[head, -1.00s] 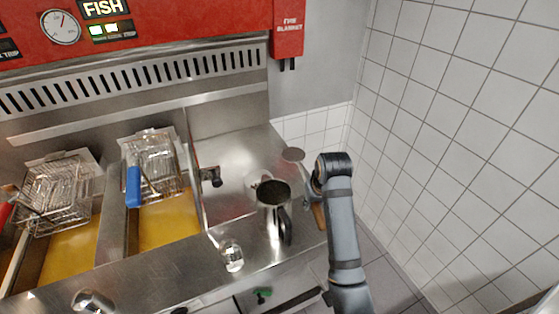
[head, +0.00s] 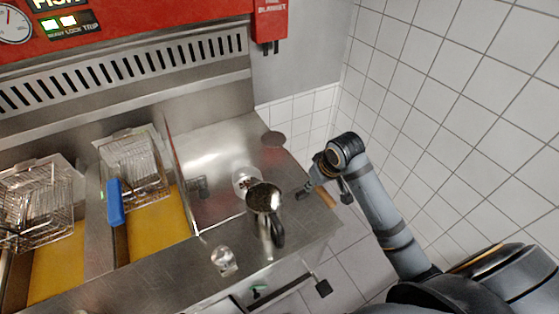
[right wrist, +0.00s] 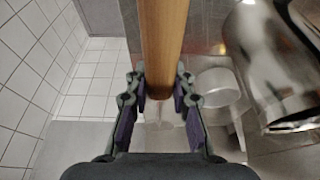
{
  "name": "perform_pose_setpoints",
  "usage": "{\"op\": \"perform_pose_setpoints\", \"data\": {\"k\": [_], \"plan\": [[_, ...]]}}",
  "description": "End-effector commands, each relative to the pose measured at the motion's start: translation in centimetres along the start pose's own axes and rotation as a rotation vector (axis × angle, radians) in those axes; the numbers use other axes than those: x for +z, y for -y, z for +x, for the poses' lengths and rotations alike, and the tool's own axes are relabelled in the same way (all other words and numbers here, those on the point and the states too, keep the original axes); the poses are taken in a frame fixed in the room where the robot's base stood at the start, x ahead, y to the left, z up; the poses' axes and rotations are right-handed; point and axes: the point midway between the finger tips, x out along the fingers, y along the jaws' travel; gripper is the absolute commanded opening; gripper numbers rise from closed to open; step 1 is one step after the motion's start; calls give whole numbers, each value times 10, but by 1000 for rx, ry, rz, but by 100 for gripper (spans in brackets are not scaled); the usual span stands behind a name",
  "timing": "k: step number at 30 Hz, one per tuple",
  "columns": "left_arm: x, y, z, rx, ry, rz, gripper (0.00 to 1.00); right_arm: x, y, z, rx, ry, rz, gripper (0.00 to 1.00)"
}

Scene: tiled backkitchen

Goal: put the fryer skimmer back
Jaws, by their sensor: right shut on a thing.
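The fryer skimmer's wooden handle (head: 327,199) shows just past my right gripper (head: 316,190), at the right edge of the steel counter. In the right wrist view the wooden handle (right wrist: 163,45) runs from the top edge down between the fingers of my right gripper (right wrist: 160,88), which is shut on it. A round grey disc (head: 273,139) lies roughly in line with the handle near the counter's back right edge. It looks like the skimmer's head, but the link between them is hard to see. My left gripper is not in view.
A steel jug (head: 264,198) stands close left of the gripper, with a white cup (head: 245,180) behind it. A glass (head: 223,260) is near the front edge. Fryer baskets (head: 135,168) and oil wells (head: 158,225) are left. A tiled wall (head: 450,110) stands right.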

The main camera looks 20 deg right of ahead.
Motion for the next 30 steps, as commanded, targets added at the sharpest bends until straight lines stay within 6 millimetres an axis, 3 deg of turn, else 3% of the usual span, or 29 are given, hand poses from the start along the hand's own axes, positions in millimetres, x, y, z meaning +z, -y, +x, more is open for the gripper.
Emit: {"op": "perform_pose_setpoints", "data": {"k": [7,14,20,30], "plan": [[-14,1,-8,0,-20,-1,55,17,1,46,-2,6,3,0],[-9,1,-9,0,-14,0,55,21,0,59,0,2,2,0],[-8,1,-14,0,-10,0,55,31,0,87,-1,4,3,0],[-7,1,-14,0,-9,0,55,32,0,93,1,1,1,0]]}}
